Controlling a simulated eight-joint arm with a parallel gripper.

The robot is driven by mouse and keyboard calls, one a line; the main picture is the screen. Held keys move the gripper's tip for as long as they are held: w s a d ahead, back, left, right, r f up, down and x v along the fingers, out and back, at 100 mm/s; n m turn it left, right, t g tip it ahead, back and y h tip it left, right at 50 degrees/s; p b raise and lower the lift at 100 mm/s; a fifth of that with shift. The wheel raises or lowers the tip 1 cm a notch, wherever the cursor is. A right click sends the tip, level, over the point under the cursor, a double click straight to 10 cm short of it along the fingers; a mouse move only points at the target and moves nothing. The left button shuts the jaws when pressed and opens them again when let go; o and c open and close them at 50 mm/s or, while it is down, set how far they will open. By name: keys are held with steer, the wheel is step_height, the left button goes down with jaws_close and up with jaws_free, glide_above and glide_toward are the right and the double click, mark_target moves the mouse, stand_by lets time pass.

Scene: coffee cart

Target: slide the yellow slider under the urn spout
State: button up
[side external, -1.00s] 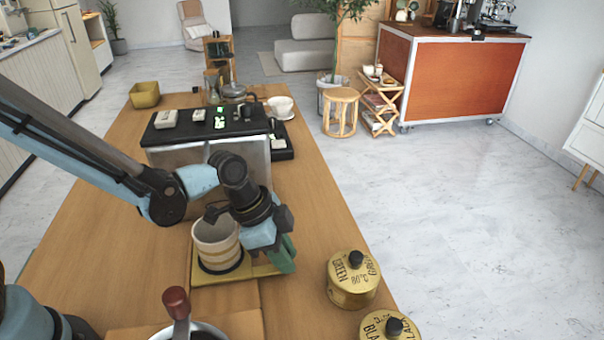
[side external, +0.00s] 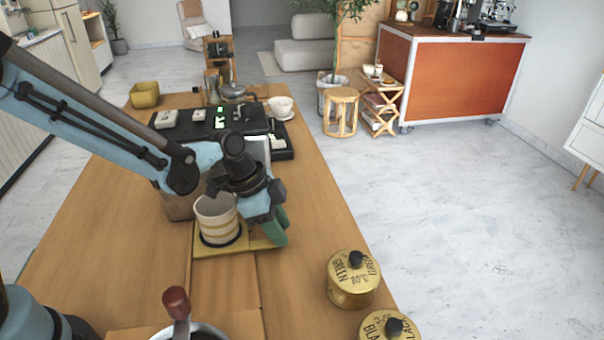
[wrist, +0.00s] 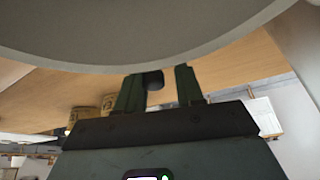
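The yellow slider (side external: 262,244) lies on the wooden table and carries a cream-and-tan striped cup (side external: 217,222), upright on a dark round base. My gripper (side external: 277,228) is low at the slider's right end, beside the cup. In the wrist view my gripper (wrist: 160,82) has its two fingers apart, with a small dark knob (wrist: 152,79) showing between them and a gap at the right finger. I cannot tell what the knob belongs to. The black-topped steel urn body (side external: 258,148) stands beyond the cup, partly behind my arm. I cannot make out its spout.
Gold tins (side external: 352,282) stand at the table's right edge. A pot with a red-brown handle (side external: 176,303) is at the near edge. Table right of the slider is clear.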

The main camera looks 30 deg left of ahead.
steer(key=shift+o, duration=1.1)
steer(key=shift+s+d, duration=0.15)
